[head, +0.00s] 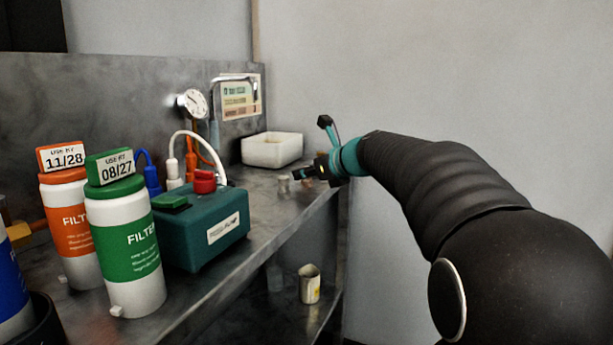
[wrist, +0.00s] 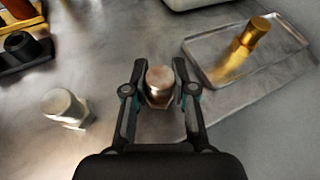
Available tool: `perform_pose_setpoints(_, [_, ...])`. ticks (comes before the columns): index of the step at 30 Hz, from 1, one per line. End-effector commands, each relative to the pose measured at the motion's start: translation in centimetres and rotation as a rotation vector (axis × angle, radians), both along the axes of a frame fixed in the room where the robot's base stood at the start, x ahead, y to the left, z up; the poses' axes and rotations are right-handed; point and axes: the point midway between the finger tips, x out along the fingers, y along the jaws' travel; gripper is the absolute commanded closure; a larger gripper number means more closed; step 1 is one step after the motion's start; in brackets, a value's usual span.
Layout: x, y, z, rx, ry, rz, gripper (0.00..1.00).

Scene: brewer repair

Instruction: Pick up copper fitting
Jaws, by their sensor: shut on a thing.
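The copper fitting (wrist: 160,82), a short hex piece with a coppery round top, stands between the two fingers of my gripper (wrist: 159,76) in the wrist view. The fingers are shut on it from both sides. I cannot tell whether it still touches the bench. In the head view my gripper (head: 303,174) is low over the far end of the bench, and the copper fitting is too small to make out there. A silver hex fitting (wrist: 66,107) stands apart to the left in the wrist view.
In the head view a white bin (head: 272,150) stands behind my gripper. A teal box (head: 205,232) and filter bottles (head: 130,250) stand nearer on the bench.

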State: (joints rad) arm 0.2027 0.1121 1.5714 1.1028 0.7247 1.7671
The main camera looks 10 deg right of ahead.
Motion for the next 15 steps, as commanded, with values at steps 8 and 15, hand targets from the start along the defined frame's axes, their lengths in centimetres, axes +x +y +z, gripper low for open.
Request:
perform_pose_setpoints(8, [0.0, 0.0, 2.0, -0.001, -0.003, 0.001, 1.0])
perform_pose_setpoints(15, [0.0, -2.8, 5.7, 0.0, -0.001, -0.006, 1.0])
